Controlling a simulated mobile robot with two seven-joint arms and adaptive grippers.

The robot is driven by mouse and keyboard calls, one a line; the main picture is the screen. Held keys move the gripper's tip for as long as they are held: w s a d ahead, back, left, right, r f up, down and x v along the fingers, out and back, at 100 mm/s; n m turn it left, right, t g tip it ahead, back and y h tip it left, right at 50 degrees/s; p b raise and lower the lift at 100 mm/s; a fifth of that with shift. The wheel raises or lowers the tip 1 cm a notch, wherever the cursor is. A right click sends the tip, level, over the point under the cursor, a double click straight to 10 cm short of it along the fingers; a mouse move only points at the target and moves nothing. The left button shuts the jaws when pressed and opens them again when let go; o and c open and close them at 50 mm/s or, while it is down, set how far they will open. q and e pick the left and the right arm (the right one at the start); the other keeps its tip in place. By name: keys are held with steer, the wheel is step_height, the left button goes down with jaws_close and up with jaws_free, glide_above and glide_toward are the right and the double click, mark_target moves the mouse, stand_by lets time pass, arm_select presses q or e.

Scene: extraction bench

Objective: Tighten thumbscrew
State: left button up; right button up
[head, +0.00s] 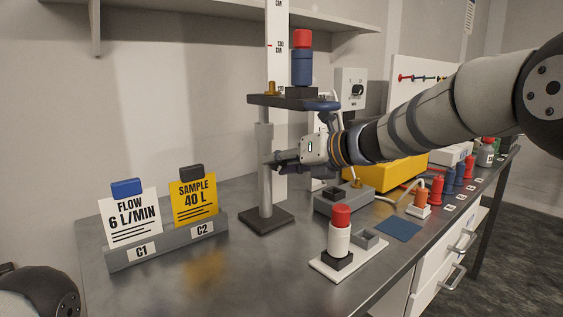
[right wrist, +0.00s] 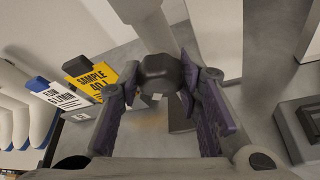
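The thumbscrew (right wrist: 160,75) is a dark, faceted knob on the grey post (head: 265,190) of a stand. In the right wrist view it sits between my right gripper's fingertips (right wrist: 160,82), filling the space between the purple-padded fingers, which look shut on it. In the head view my right gripper (head: 277,160) reaches the post from the right and hides the knob. The stand's upper platform (head: 270,101) carries a blue cylinder (head: 302,68) with a red cap. My left gripper is not in view.
A holder (head: 165,243) with a white card (head: 133,218) and yellow card (head: 194,198) stands left of the post. A red-capped white bottle (head: 340,236) stands at the front. A grey box (head: 343,199) and yellow case (head: 385,175) are on the right.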

stand_by(0.3)
steer(key=m+y, duration=0.1)
steer(key=m, duration=0.1)
steer(key=shift+f+m+g+y, duration=0.15)
steer(key=shift+m+g+y, duration=0.15)
steer(key=shift+m, duration=0.1)
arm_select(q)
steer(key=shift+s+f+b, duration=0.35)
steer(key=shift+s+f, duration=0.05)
arm_select(e)
steer(key=shift+m+y, duration=0.6)
steer(key=shift+m, duration=0.5)
steer(key=o, duration=1.2)
